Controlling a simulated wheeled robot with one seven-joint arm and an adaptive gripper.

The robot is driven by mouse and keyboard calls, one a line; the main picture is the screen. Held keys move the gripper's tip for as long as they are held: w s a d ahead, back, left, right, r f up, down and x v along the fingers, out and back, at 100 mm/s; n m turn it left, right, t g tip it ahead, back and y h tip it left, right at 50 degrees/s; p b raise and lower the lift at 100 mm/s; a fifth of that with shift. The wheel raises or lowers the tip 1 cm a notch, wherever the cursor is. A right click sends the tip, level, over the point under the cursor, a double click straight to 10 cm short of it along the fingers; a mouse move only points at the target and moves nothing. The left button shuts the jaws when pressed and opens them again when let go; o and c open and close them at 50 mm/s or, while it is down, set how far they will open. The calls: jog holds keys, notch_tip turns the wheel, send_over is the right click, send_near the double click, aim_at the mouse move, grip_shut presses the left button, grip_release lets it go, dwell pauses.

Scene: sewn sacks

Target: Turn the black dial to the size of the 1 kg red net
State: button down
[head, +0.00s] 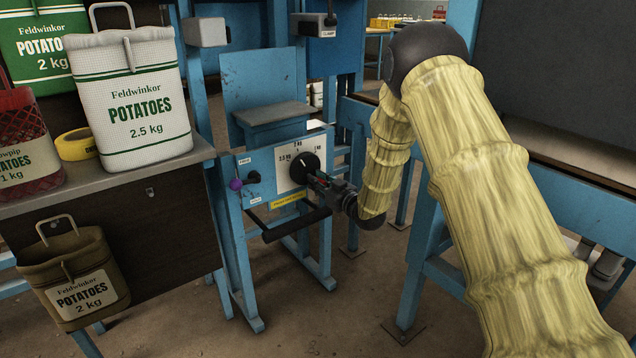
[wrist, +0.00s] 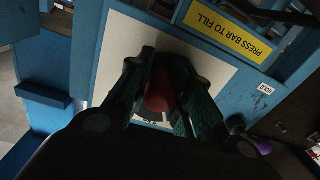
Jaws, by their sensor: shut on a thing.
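The black dial (head: 303,166) sits on a white scale plate on the blue machine's front panel. My gripper (head: 318,181) is at the dial, its fingers shut on the dial's grip. In the wrist view, my gripper (wrist: 158,98) has a finger on each side of a red part (wrist: 159,90) at the dial. The fingers and wrist hide much of the dial and scale, and I cannot tell which mark it points to. The red net (head: 25,140), labelled 1 kg, stands on the bench at the left edge, partly cut off.
A white 2.5 kg potato sack (head: 130,95) and a yellow tape roll (head: 77,145) are on the bench. A brown 2 kg sack (head: 75,280) hangs at its front. A black bar (head: 290,225) juts out below the dial. A purple knob (head: 236,185) is left of it.

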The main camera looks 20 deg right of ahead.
aim_at(300, 179)
jog(key=shift+p, duration=0.4)
jog(key=m+p, duration=0.3)
jog(key=shift+s+a, duration=0.2)
jog(key=shift+a, duration=0.2)
jog(key=m+p, duration=0.1)
jog(key=a+m+p, duration=0.1)
jog(key=m, duration=0.1)
jog(key=m+p, duration=0.1)
jog(key=p, duration=0.1)
jog(key=shift+s+a+f+m, duration=0.1)
jog(key=shift+s+a+m, duration=0.15)
jog(key=shift+m, duration=0.15)
jog(key=m, duration=0.1)
jog(key=a+m+p, duration=0.1)
jog(key=m, duration=0.2)
jog(key=shift+s+a+m+p, duration=0.15)
jog(key=shift+s+m+p, duration=0.1)
jog(key=shift+m+p, duration=0.1)
jog(key=shift+s+a+r+m+t+h, duration=0.1)
jog(key=shift+a+r+m, duration=0.1)
jog(key=shift+m, duration=0.5)
jog(key=shift+a+r+m+t+h, duration=0.1)
jog(key=shift+a+r+m, duration=0.1)
jog(key=shift+m, duration=0.55)
jog(key=shift+s+a+r+m+t+h, duration=0.1)
jog(key=shift+a+r+m, duration=0.1)
jog(key=shift+m, duration=0.5)
jog(key=c, duration=1.2)
grip_release()
jog(key=shift+c, duration=0.2)
